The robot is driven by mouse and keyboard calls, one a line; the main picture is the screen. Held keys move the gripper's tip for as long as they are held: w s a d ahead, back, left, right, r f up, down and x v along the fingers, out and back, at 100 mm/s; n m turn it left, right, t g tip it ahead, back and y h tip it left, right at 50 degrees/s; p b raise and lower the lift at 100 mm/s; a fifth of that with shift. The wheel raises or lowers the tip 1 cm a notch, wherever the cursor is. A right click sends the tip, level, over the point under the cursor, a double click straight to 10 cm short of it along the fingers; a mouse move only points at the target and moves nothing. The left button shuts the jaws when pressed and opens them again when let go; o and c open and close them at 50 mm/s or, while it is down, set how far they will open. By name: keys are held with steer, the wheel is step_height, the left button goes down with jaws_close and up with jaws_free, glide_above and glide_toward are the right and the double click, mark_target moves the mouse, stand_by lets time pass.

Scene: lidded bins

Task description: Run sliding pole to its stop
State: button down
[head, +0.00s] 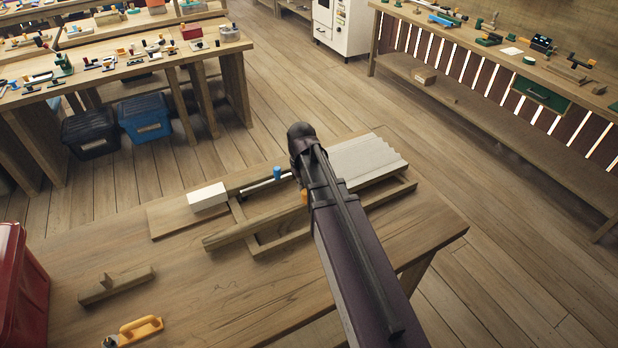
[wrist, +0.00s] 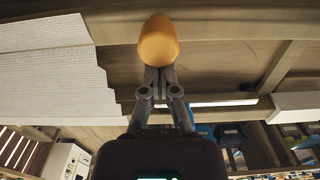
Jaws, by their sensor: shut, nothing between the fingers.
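A wooden sliding fixture (head: 225,236) lies on the near workbench, with a long bar and a frame. A thin pale pole (wrist: 222,102) runs along it, and a blue knob (head: 277,174) stands by the pole. An orange knob (wrist: 158,42) fills the top middle of the wrist view; a bit of it (head: 304,195) shows beside my arm in the head view. My gripper (wrist: 159,74) is shut and empty, its fingertips right at the orange knob; whether they touch it I cannot tell. My arm hides the fixture's middle in the head view.
A white block (head: 208,196) sits at the fixture's left end and a pale ridged block (head: 365,158) at its right. A wooden piece (head: 115,285), a yellow-handled tool (head: 140,329) and a red bin (head: 22,285) occupy the bench's left side. The front middle is clear.

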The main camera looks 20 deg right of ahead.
steer(key=shift+s+d, duration=0.2)
steer(key=shift+s, duration=0.75)
steer(key=shift+s+d, duration=0.15)
steer(key=shift+s, duration=0.75)
steer(key=shift+s+d, duration=0.2)
steer(key=shift+s, duration=0.75)
steer(key=shift+w, duration=0.15)
steer(key=shift+w+a, duration=0.15)
steer(key=shift+w, duration=0.5)
steer(key=shift+r, duration=0.15)
step_height(320, 180, up, 7)
steer(key=p, duration=0.7)
stand_by(0.4)
stand_by(0.3)
steer(key=s+a+m, duration=0.2)
steer(key=s+a, duration=0.1)
steer(key=s, duration=0.5)
stand_by(1.7)
